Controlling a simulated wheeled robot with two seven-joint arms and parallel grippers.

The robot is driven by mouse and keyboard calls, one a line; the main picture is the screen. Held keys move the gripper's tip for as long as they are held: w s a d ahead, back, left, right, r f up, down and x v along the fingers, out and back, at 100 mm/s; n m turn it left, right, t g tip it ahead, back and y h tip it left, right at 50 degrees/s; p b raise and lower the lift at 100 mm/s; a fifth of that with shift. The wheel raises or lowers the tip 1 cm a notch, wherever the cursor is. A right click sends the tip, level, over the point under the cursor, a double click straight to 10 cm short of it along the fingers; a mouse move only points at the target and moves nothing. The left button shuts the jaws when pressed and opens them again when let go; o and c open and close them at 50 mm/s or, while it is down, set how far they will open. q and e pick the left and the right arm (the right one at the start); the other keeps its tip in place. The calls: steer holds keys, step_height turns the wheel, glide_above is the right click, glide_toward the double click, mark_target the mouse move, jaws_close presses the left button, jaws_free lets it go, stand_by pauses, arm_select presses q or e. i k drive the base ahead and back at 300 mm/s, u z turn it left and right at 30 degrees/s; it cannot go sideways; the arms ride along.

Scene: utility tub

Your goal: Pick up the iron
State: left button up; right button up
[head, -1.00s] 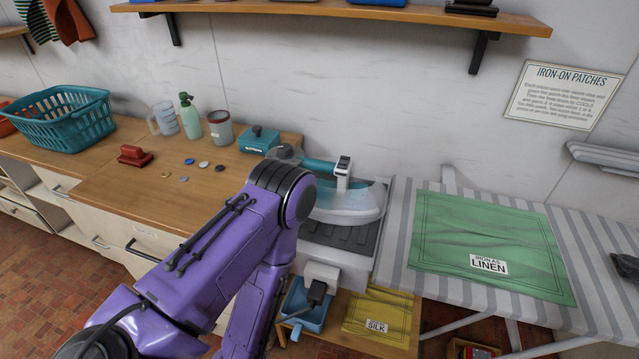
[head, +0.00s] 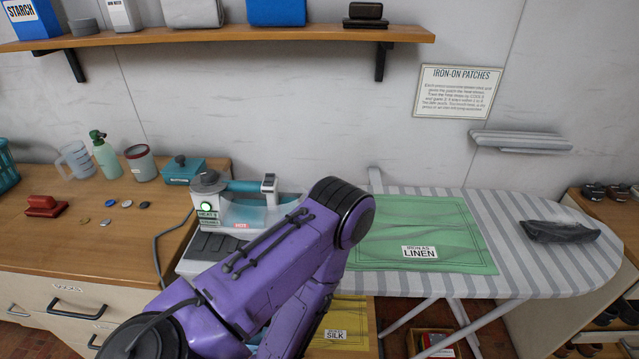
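The iron, with its teal handle (head: 245,186) and pale blue, see-through body, lies on a dark ribbed rest (head: 212,243) at the left end of the ironing board. A green light glows by a HEAT label at its left end. My purple arm, coming in from the lower left, crosses in front of the iron's lower right part and hides some of it. Neither gripper shows in the head view.
The striped ironing board (head: 560,270) carries a green cloth (head: 440,225) labelled LINEN and a dark item (head: 560,231). The wooden counter (head: 110,240) holds a red brush-like item (head: 45,206), buttons, a mug and bottle. A shelf (head: 230,36) hangs above.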

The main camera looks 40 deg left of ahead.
mark_target(245, 209)
steer(key=z, duration=0.65)
steer(key=k, duration=0.45)
steer(key=u, duration=1.55)
